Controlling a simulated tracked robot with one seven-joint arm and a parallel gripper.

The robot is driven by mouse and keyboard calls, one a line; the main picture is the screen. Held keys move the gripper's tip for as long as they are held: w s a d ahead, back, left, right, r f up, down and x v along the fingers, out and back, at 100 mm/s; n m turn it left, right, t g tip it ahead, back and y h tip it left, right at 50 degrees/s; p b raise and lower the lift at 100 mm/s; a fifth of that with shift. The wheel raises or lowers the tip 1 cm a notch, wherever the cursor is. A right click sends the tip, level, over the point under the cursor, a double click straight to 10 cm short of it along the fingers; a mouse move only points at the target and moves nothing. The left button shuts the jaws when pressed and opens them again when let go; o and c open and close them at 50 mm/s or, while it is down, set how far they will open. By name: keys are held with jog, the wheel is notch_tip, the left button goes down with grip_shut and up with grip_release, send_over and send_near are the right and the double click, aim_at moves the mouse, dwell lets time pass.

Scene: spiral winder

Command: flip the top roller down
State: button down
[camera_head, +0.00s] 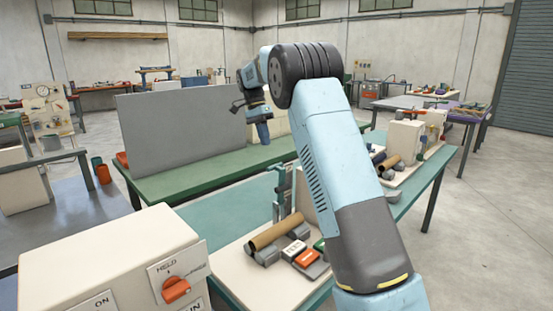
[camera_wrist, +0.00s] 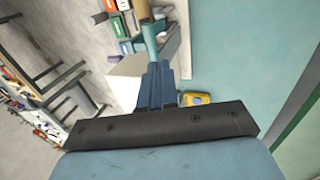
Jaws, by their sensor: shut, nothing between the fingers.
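The winder's cream base (camera_head: 245,268) stands on the green bench in the head view. A brown tube (camera_head: 275,232) lies on grey rollers (camera_head: 265,255) there. A blue-grey upright arm (camera_head: 282,190) stands behind the tube; which part of it is the top roller is too small to tell, and my arm hides the winder's right side. My gripper (camera_head: 264,138) is shut and empty, pointing down, above and behind the winder. In the wrist view my gripper's shut fingers (camera_wrist: 156,72) point toward the tube (camera_wrist: 145,12) and a blue-grey part near it; contact cannot be judged.
White and red buttons (camera_head: 305,256) sit at the base's front. A cream control box (camera_head: 110,260) with a red knob is at front left. A grey panel (camera_head: 180,128) stands on the bench behind. Another machine (camera_head: 400,150) is to the right. A yellow object (camera_wrist: 195,98) shows in the wrist view.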

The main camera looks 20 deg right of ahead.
aim_at(278, 167)
jog(key=s+f, duration=0.1)
jog(key=f, duration=0.1)
jog(key=s+d+f, duration=0.2)
jog(key=s+f, duration=0.1)
jog(key=shift+d+f, duration=0.15)
jog(key=shift+f, duration=0.15)
jog(key=shift+s+d+f, duration=0.15)
jog(key=shift+s+d, duration=0.2)
jog(key=shift+s, duration=0.3)
jog(key=shift+s+a+f, duration=0.1)
